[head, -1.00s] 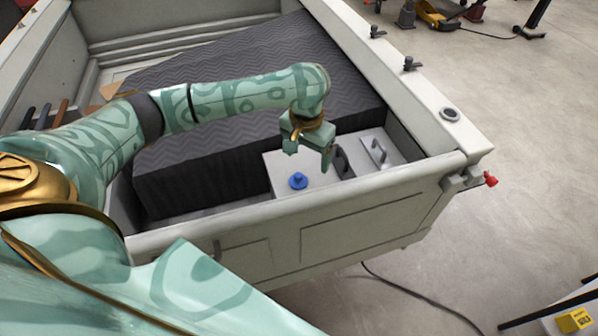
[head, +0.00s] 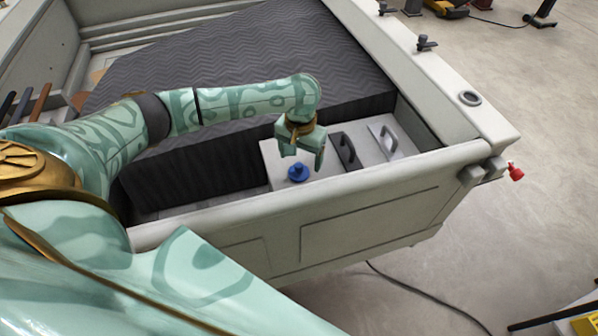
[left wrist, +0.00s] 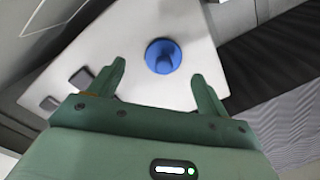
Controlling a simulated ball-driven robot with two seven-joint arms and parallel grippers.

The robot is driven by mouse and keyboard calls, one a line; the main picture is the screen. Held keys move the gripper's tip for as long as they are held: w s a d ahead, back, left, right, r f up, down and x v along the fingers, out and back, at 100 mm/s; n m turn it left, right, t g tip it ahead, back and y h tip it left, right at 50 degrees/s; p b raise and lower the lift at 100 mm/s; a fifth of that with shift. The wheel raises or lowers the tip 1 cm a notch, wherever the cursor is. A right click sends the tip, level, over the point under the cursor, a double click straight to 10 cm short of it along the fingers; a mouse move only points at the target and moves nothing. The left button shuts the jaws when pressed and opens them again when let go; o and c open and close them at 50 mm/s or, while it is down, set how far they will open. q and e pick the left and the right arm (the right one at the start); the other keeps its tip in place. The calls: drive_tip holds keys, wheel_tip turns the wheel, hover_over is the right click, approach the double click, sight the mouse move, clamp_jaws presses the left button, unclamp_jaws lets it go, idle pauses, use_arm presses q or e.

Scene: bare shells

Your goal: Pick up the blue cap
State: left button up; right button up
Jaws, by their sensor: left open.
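The blue cap (head: 298,173) is a round disc with a raised knob, on the white top of a box (head: 274,154) inside the grey walled bed. It also shows in the left wrist view (left wrist: 163,57), ahead of the fingers and between their lines. My left gripper (head: 302,163) is open and empty, just above and behind the cap, pointing down. In the left wrist view both its fingers (left wrist: 160,82) are apart with white surface between them. The cap stands clear of the fingers there. My right gripper is not in view.
Right of the cap are a dark handle (head: 347,150) and a light plate with a handle (head: 390,140). A dark ridged block (head: 230,60) lies behind. The bed's near wall (head: 330,185) rises in front of the cap.

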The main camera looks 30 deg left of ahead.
sight(299, 165)
use_arm(q)
drive_tip(key=f, duration=0.1)
drive_tip(key=f+b, duration=0.2)
drive_tip(key=f, duration=0.1)
drive_tip(key=shift+a+f, duration=0.1)
drive_tip(key=shift+a, duration=0.25)
drive_tip(key=shift+w+f, duration=0.1)
drive_tip(key=shift+f, duration=0.3)
drive_tip(key=shift+r, duration=0.1)
drive_tip(key=c, duration=1)
drive_tip(key=shift+c, duration=0.2)
